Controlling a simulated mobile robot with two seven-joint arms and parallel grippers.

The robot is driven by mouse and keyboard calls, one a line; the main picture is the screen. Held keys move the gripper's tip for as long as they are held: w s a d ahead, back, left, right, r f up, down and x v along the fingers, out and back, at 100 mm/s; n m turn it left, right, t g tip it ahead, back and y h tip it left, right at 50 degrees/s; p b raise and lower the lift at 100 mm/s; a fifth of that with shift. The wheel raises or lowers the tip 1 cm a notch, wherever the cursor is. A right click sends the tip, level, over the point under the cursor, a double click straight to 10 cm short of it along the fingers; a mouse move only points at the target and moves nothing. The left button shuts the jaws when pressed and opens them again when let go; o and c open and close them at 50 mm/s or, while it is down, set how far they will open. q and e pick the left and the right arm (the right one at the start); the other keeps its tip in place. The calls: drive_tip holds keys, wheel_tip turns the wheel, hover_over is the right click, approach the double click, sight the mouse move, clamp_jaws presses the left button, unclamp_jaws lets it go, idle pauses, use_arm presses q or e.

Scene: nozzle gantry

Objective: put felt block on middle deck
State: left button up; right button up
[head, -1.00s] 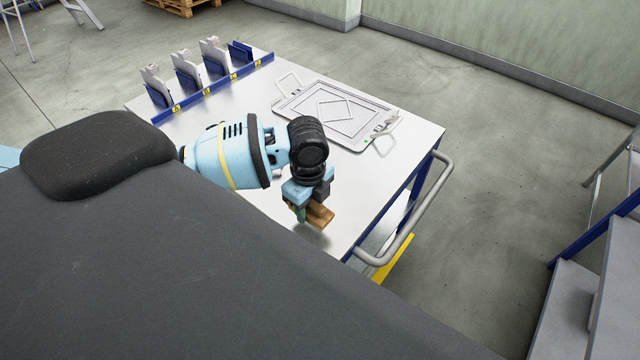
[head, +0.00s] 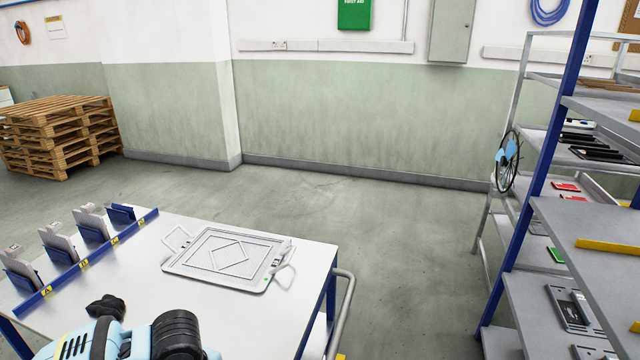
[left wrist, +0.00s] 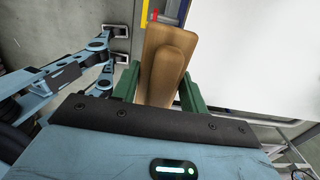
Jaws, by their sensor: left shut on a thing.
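My left gripper (left wrist: 160,76) is shut on a brown block (left wrist: 168,52) in the left wrist view. The block is a long flat piece with a raised, rounded strip on it, and sits between the green fingers. In the head view only part of my left arm shows at the bottom edge; the gripper and block are out of that picture. A rack with blue posts stands at the right of the head view. Its middle deck (head: 560,222) is a grey shelf between an upper shelf (head: 605,106) and a lower one (head: 545,310). My right gripper is not seen.
A white-topped table (head: 135,285) with a blue frame carries a flat grey framed panel (head: 228,258) and a blue rack of upright plates (head: 90,262). A metal handle (head: 345,305) sticks out at its right. Open floor (head: 400,260) lies between table and rack.

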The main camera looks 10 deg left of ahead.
use_arm(q)
drive_tip(key=shift+w+d+r+n, duration=0.2)
drive_tip(key=shift+r+n, duration=0.1)
drive_tip(key=shift+n, duration=0.2)
drive_tip(key=w+d+r+n, duration=0.2)
drive_tip(key=r+n, duration=0.3)
drive_tip(key=n, duration=0.4)
drive_tip(key=w+d+r+n, duration=0.3)
drive_tip(key=r+n, duration=0.3)
drive_tip(key=n, duration=0.3)
drive_tip(key=shift+d+r, duration=0.25)
drive_tip(key=shift+d, duration=0.2)
drive_tip(key=s+f, duration=0.4)
drive_tip(key=f, duration=1.1)
drive_tip(key=shift+s, duration=0.1)
